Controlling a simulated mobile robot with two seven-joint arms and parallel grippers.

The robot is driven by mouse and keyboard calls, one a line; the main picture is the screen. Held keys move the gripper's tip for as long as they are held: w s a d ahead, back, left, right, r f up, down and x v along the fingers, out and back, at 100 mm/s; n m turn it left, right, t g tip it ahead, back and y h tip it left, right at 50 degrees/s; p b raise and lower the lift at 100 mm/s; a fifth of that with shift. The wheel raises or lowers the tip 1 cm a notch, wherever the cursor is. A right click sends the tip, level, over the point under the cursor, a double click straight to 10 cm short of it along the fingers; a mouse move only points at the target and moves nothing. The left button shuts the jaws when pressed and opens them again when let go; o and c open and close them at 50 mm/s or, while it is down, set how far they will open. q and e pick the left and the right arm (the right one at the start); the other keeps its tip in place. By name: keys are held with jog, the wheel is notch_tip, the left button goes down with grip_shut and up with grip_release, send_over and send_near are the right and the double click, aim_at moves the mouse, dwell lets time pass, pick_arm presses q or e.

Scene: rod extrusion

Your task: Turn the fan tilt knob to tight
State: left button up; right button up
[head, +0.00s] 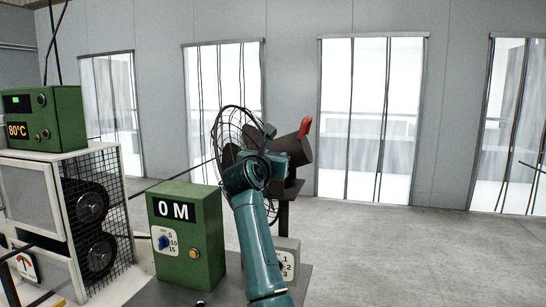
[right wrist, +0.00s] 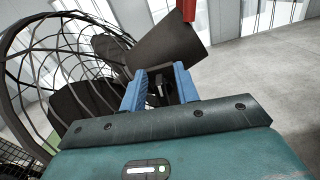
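The fan has a dark wire cage (head: 228,132) and a dark motor body (head: 296,156) with a red part (head: 304,127) at its upper end. In the right wrist view the cage (right wrist: 62,52) is at left, and the dark motor body (right wrist: 168,44) and red part (right wrist: 186,9) are at the top. My right gripper (right wrist: 159,84) is at the fan, its two blue fingers apart. A small dark part, perhaps the tilt knob (right wrist: 159,93), shows between them; contact is unclear. In the head view my right arm hides the knob. My left gripper is out of view.
A green box marked 0 M (head: 187,238) stands left of my arm. Further left is a white cabinet (head: 30,195) with mesh-covered fans, topped by a green 80°C box (head: 42,118). A grey switch box (head: 287,262) sits behind my arm. Floor at right (head: 420,255) is clear.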

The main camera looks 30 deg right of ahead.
grip_shut()
